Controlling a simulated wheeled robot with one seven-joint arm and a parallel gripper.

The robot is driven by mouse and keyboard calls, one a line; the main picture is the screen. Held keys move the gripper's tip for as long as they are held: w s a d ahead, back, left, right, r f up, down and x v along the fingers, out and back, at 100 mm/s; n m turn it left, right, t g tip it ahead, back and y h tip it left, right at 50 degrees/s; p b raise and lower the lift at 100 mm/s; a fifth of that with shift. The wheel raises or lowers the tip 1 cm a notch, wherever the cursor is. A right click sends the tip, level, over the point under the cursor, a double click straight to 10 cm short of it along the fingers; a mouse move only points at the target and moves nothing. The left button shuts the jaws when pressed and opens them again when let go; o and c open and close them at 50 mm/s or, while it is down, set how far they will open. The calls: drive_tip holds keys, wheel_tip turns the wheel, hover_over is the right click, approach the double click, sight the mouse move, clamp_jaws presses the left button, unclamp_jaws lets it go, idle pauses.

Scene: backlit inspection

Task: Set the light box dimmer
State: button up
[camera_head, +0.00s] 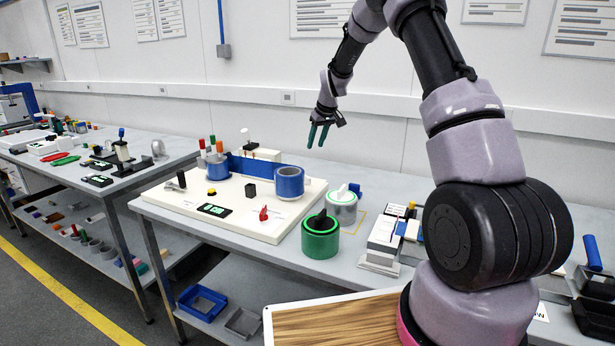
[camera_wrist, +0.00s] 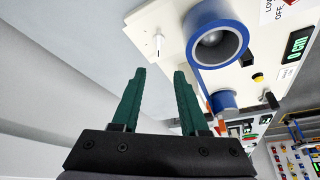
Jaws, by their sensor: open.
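My gripper (camera_head: 317,143) is open and empty, fingers pointing down, above and behind the right rear of a white panel board (camera_head: 165,195). Its green fingers (camera_wrist: 159,75) also show in the wrist view. The board carries a red switch (camera_head: 264,214), a lit green display (camera_head: 214,209), a black block (camera_head: 251,188), a yellow button (camera_head: 212,191) and a black lever-like part (camera_head: 178,181). In the wrist view, the display (camera_wrist: 299,46) and yellow button (camera_wrist: 258,77) lie at the right. I cannot tell which control is the light box dimmer.
A wide blue cylinder (camera_head: 289,182) stands on the board's right rear. A green-banded pot (camera_head: 320,241) and a grey-white pot (camera_head: 342,209) stand right of the board. A white stacked device (camera_head: 384,236) is further right. The air around my gripper looks clear.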

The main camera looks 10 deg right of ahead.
approach(306, 179)
drive_tip(key=shift+n, duration=0.4)
drive_tip(key=x, duration=0.8)
drive_tip(key=shift+w+d, duration=0.15)
drive_tip(key=shift+w, duration=0.25)
clamp_jaws()
